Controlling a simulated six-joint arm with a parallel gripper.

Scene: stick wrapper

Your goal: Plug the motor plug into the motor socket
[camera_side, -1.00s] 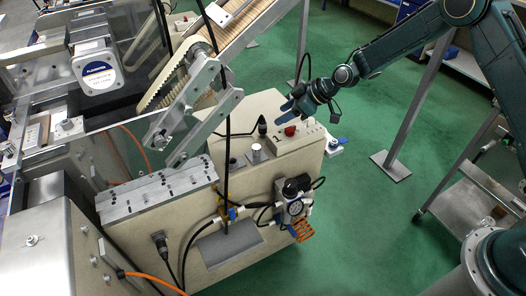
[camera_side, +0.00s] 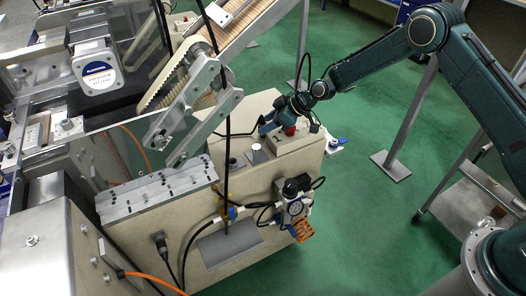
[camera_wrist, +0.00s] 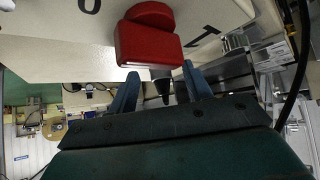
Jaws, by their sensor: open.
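My gripper (camera_side: 265,126) is open above the top of the beige cabinet, beside the red knob (camera_side: 290,130). I cannot clearly identify the motor socket.
The red knob (camera_wrist: 150,40) is close to the fingers. A slanted conveyor (camera_side: 205,55) stands to the left, with a hanging black cable (camera_side: 228,110). A gauge unit (camera_side: 294,206) is on the cabinet front. Green floor (camera_side: 350,220) is open at the right.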

